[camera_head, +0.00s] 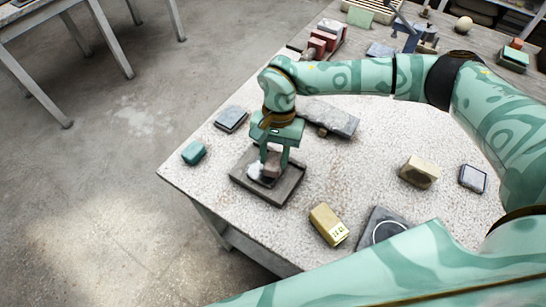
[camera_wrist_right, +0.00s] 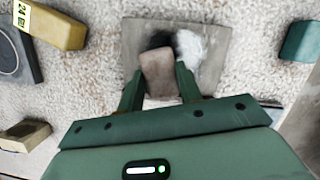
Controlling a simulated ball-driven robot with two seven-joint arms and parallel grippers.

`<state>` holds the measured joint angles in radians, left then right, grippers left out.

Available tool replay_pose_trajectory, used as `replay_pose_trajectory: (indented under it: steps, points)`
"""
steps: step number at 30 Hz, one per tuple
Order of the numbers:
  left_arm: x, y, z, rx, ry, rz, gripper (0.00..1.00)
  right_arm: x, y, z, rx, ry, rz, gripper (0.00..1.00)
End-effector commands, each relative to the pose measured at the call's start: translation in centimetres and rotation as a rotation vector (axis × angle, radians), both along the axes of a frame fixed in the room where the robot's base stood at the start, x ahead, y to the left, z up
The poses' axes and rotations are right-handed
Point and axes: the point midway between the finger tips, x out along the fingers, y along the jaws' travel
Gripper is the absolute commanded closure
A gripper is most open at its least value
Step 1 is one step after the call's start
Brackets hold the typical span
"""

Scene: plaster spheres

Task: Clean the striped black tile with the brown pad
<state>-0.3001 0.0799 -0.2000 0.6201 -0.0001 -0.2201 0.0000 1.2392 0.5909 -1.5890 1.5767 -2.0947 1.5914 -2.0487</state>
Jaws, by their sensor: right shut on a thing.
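My right gripper (camera_head: 275,158) is shut on a brown pad (camera_head: 272,164) and points down over a square grey-brown tile (camera_head: 284,188). In the right wrist view the pad (camera_wrist_right: 159,76) sits between the two fingers (camera_wrist_right: 160,82), over the near middle of the tile (camera_wrist_right: 135,45). A white smear (camera_wrist_right: 191,48) and a black patch (camera_wrist_right: 158,40) show beside and beyond the pad. I see no clear stripes on this tile. I cannot tell whether the pad touches it. My left gripper is not in view.
A teal block (camera_head: 193,153) and a small grey tile (camera_head: 231,119) lie left. A dark slab (camera_head: 330,117) lies behind. A yellow block (camera_head: 328,225), a circle-marked tile (camera_head: 372,222), a tan block (camera_head: 419,171) and another small tile (camera_head: 472,178) lie to the right.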

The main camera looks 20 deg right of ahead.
Motion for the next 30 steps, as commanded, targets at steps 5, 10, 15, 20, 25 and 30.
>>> replay_pose_trajectory:
  steps: [5,10,15,20,25,30]
  points:
    - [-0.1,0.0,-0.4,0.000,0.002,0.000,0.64,0.6,-0.4,-0.1,-0.001,-0.001,-0.002,0.90]
    - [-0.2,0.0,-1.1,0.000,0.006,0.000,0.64,1.6,-1.1,-0.2,-0.001,0.000,-0.003,0.90]
    - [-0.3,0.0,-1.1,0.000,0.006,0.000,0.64,1.8,-1.3,0.0,0.000,0.000,0.000,0.90]
    - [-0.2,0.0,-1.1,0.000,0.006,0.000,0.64,1.8,-1.2,0.0,0.001,-0.001,0.000,0.90]
    - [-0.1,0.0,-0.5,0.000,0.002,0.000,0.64,1.0,-0.7,0.1,0.000,0.001,0.001,0.90]
    - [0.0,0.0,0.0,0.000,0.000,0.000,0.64,0.2,-0.2,0.0,0.000,0.001,0.002,0.90]
